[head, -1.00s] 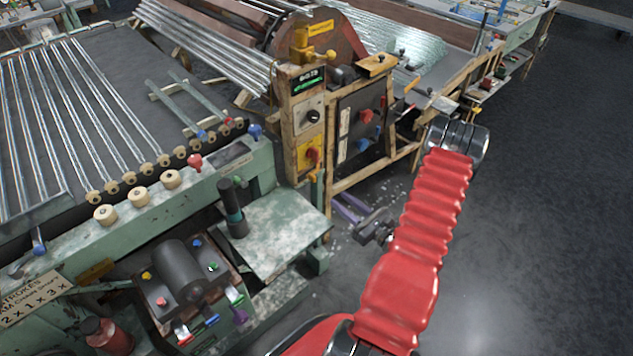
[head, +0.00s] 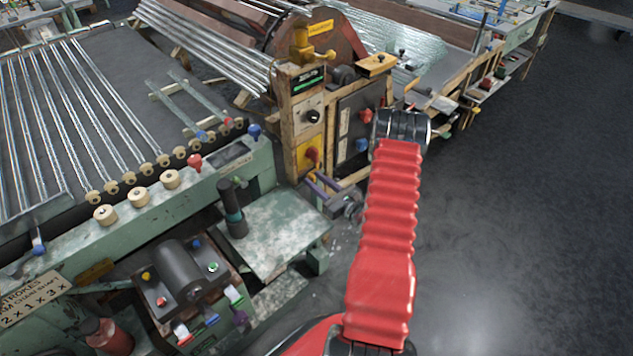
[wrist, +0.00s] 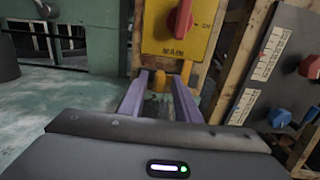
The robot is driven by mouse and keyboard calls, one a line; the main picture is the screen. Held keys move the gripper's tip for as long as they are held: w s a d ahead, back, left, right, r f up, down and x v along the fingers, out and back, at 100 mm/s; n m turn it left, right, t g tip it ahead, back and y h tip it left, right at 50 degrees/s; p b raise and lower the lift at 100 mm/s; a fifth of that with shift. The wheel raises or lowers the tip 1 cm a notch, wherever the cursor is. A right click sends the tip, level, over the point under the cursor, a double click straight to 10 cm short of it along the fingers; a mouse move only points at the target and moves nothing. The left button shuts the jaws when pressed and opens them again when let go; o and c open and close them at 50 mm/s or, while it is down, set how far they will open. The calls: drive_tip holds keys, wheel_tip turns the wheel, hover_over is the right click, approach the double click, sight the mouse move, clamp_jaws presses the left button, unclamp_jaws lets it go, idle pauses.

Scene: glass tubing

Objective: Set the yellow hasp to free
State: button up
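A yellow panel (wrist: 172,28) with a red rotary knob (wrist: 180,20) is on the front of a wooden post; the panel also shows in the head view (head: 302,160). Just below it in the wrist view is a small yellow-orange piece (wrist: 160,80), which looks like the yellow hasp; its setting cannot be read. My gripper (wrist: 159,76) has two purple fingers, parted, with this piece seen between their tips. I cannot tell whether they touch it. In the head view my gripper (head: 317,181) is low in front of the post, and the hasp is not clear there.
A dark panel (wrist: 277,75) with red and blue knobs stands right of the post. A green bench (head: 275,235) lies at left, with a dark upright cylinder (head: 232,208) on it. Open floor (head: 520,220) is at right.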

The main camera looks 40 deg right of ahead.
drive_tip(key=shift+w, duration=0.1)
drive_tip(key=shift+c, duration=0.3)
clamp_jaws()
idle(0.4)
